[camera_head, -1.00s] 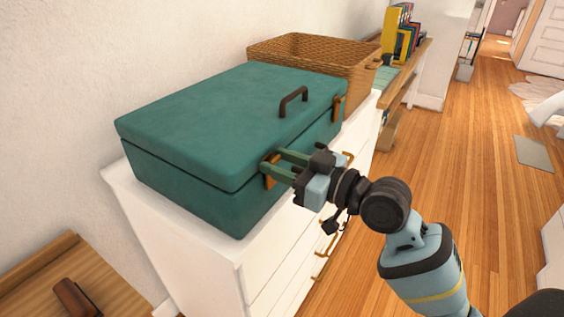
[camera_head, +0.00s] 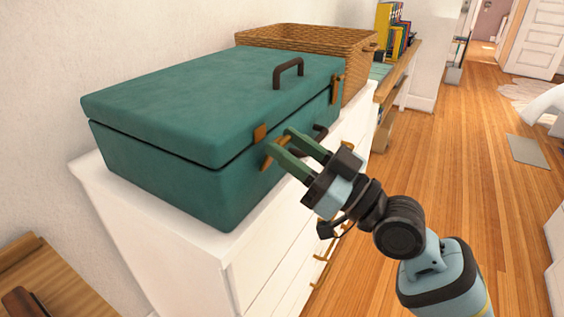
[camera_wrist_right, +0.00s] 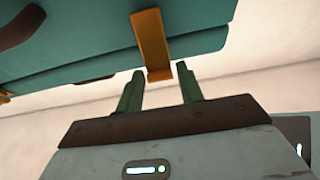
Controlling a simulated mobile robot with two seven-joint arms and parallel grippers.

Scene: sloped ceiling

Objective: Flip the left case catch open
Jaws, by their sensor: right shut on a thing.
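The teal case (camera_head: 165,165) lies with its lid down on a white dresser. Its left catch is bronze; a small plate (camera_head: 260,132) sits on the lid edge, and the catch lever (camera_head: 268,157) stands out below it, tilted away from the case front. My right gripper (camera_head: 281,144) is at this catch, its green fingers pointing at the case front. Fingers partly hide the lever. My left gripper is out of view.
The right catch (camera_head: 337,90) is farther along the case front. A dark handle (camera_head: 289,70) stands on the lid. A wicker basket (camera_head: 350,45) is behind the case. The white dresser (camera_head: 235,270) has bronze drawer pulls.

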